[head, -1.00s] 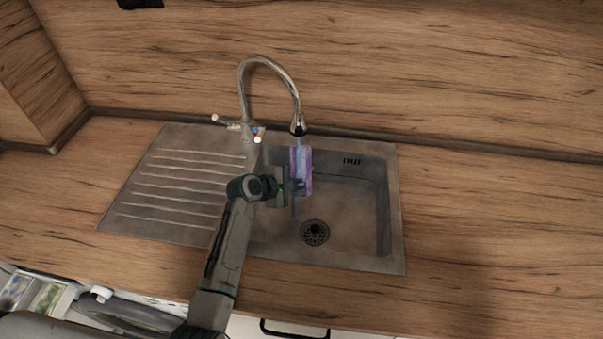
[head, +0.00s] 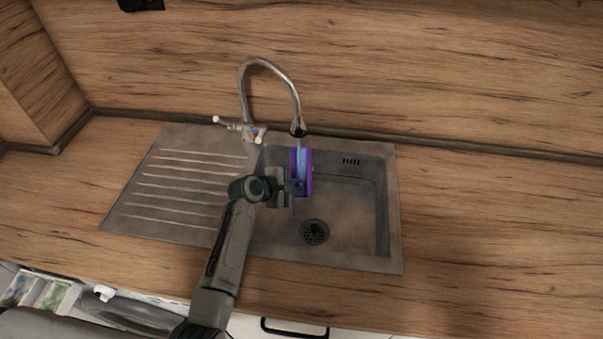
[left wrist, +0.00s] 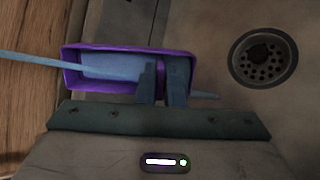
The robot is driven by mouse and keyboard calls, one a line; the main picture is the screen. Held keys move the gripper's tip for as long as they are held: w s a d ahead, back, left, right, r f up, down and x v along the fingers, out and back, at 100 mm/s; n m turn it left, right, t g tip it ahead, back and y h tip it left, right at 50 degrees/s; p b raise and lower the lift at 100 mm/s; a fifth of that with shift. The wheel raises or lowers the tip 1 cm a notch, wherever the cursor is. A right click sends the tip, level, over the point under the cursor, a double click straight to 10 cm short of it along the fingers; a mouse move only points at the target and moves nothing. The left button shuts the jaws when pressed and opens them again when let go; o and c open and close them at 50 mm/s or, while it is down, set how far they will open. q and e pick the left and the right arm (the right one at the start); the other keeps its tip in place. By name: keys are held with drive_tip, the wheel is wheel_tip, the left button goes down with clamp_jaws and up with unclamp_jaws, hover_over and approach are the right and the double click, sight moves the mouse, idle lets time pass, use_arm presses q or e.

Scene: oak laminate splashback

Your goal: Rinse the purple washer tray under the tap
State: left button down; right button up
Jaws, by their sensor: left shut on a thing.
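The purple washer tray (head: 309,172) is in the air over the sink basin, just below the spout of the tap (head: 298,128). In the left wrist view the purple tray (left wrist: 72,76) is a shallow rectangular box with its open side toward the camera. My left gripper (head: 295,187) is shut on the tray; its fingers (left wrist: 161,82) close on the tray's near side. A pale blue stream of water (left wrist: 35,62) runs from the spout into the tray, and a short bit of it shows past the tray's other end. My right gripper is not in view.
The steel sink (head: 352,215) has a round drain (head: 314,232) below and right of the tray. A ribbed drainboard (head: 180,185) lies left of the basin. The tap handles (head: 240,127) stand behind my wrist. The wooden worktop (head: 480,220) on the right is clear.

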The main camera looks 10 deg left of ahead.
use_arm(q)
drive_tip(key=shift+a, duration=0.1)
drive_tip(key=s+a+p, duration=0.3)
drive_tip(key=s+p, duration=0.2)
drive_tip(key=s, duration=0.2)
drive_tip(key=shift+s, duration=0.15)
idle(0.5)
idle(1.1)
drive_tip(key=d+p+v, duration=0.1)
drive_tip(key=v, duration=0.5)
drive_tip(key=shift+s+r+p, duration=0.3)
drive_tip(key=shift+s+p, duration=0.1)
